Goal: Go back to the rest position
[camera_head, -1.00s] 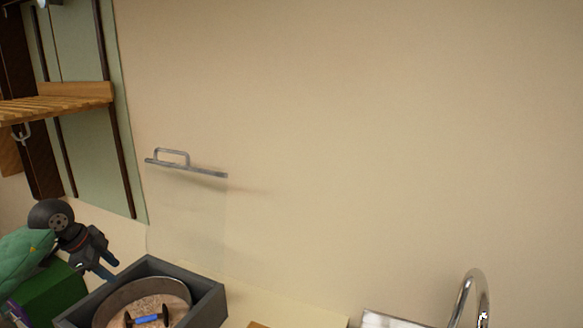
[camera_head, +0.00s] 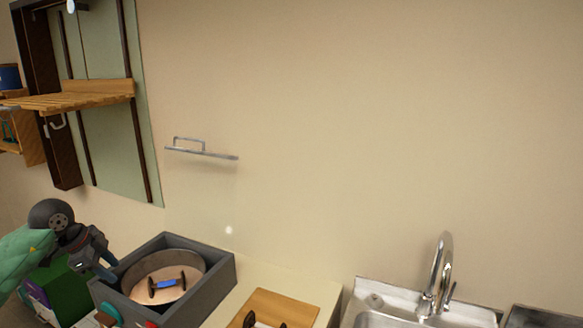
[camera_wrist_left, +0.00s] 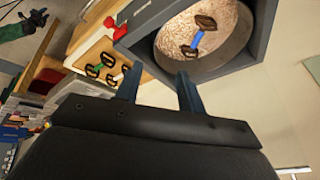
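My left gripper (camera_head: 98,262) is at the lower left of the head view, beside the left edge of a grey box. In the left wrist view its two fingers (camera_wrist_left: 158,92) stand apart with nothing between them. The grey box (camera_head: 222,285) holds a round pan (camera_head: 198,265), and a dumbbell-shaped piece with a blue middle (camera_head: 166,284) lies inside the pan. That piece also shows in the left wrist view (camera_wrist_left: 196,42). My right gripper is in neither view.
A wooden board (camera_head: 305,312) with dark-ended pieces lies right of the box. A sink (camera_head: 380,320) with a tall tap (camera_head: 440,270) is farther right. A wooden shelf (camera_head: 75,96) and a metal rail (camera_head: 202,153) are on the wall. A green block (camera_head: 65,290) is beneath the left arm.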

